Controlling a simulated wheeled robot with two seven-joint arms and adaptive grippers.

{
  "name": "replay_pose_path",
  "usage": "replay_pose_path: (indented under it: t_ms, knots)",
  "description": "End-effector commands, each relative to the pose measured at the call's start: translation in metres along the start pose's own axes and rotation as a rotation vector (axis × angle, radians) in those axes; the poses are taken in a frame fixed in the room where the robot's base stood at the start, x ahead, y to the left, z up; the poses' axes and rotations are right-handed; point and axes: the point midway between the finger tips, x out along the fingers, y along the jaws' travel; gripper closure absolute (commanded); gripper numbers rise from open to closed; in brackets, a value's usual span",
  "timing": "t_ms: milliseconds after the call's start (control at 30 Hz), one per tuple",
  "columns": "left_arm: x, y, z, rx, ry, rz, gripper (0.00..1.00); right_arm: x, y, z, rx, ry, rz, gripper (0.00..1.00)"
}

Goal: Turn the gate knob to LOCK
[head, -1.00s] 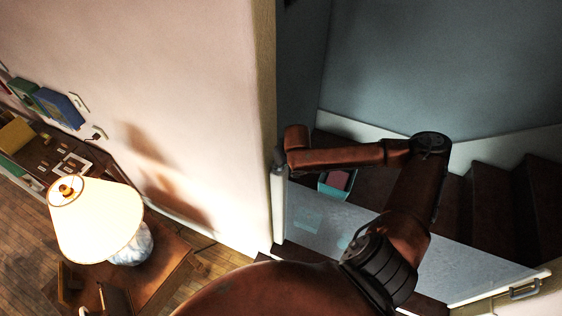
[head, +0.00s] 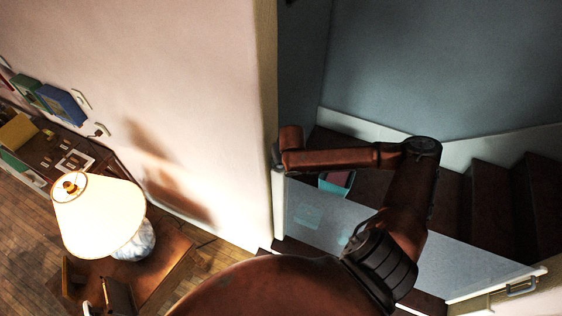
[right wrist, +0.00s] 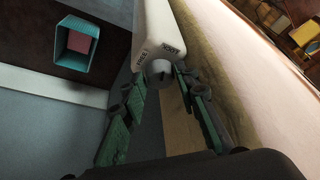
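The grey round gate knob (right wrist: 158,69) sits on the end of a white gate post (right wrist: 155,30) in the right wrist view. In the head view my right arm reaches left to the post beside the translucent gate panel (head: 310,212); the knob and fingers are hidden there. My left gripper is out of view.
The cream wall (head: 190,90) stands close to the gate post. A teal bin (right wrist: 85,48) stands on the floor beyond the gate, near dark stairs (head: 495,205). A lit lamp (head: 98,215) stands on a wooden table at the left.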

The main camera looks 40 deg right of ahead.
Motion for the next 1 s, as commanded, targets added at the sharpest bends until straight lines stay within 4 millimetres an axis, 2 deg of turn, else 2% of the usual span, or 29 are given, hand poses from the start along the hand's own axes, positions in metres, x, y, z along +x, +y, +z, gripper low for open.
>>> replay_pose_path:
  t_ms: [167,567,1000]
  knots:
    - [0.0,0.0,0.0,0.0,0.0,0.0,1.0,0.0,0.0,0.0,-0.001,0.0,-0.001,0.58]
    - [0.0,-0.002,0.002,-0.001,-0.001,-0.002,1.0,-0.006,-0.001,-0.001,-0.001,0.002,-0.002,0.58]
    - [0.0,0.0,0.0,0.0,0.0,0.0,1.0,-0.066,0.001,0.0,-0.001,0.0,-0.001,0.58]
